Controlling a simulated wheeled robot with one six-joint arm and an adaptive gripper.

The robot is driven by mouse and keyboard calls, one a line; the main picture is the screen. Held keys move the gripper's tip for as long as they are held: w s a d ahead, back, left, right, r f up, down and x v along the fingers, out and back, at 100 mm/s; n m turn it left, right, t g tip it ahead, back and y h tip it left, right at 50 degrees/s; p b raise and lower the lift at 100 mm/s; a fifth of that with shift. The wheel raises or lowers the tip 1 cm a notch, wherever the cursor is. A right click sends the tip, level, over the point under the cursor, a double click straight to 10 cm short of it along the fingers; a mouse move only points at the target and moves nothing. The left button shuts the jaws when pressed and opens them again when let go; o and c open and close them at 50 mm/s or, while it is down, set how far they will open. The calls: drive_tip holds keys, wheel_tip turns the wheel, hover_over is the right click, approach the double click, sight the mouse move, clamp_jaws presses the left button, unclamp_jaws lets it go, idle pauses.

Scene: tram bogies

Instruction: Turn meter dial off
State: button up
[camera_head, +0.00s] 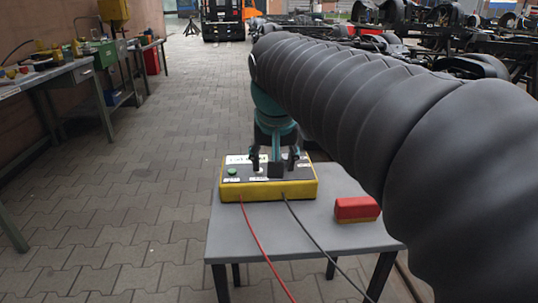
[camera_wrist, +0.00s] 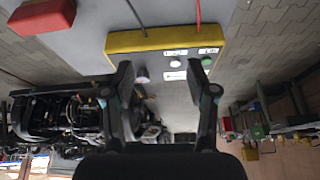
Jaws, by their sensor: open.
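My gripper (camera_head: 273,165) is above the panel, pointing down, and also shows in the wrist view (camera_wrist: 159,72). Its fingers are spread and hold nothing. My gripper hides part of the panel in the head view; the dial's setting cannot be read.
A red box (camera_head: 357,208) lies on the grey table (camera_head: 290,233), right of the meter. A red cable (camera_head: 262,247) and a dark cable (camera_head: 318,238) run from the meter's front over the table edge. Workbenches (camera_head: 60,75) stand at left; paved floor between is clear.

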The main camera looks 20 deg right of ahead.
drive_tip(key=w+d+r+m+g+h+b, duration=0.15)
drive_tip(key=w+d+r+m, duration=0.25)
drive_tip(key=w+d, duration=0.45)
drive_tip(key=b+x, duration=0.1)
drive_tip(key=x, duration=0.3)
drive_tip(key=w+a+x, duration=0.1)
drive_tip(key=x, duration=0.4)
drive_tip(key=w+b+x, duration=0.1)
drive_tip(key=x, duration=0.3)
drive_tip(key=shift+w+a+f+b, duration=0.2)
drive_tip(key=shift+w+a+b, duration=0.05)
drive_tip(key=shift+b, duration=0.1)
clamp_jaws()
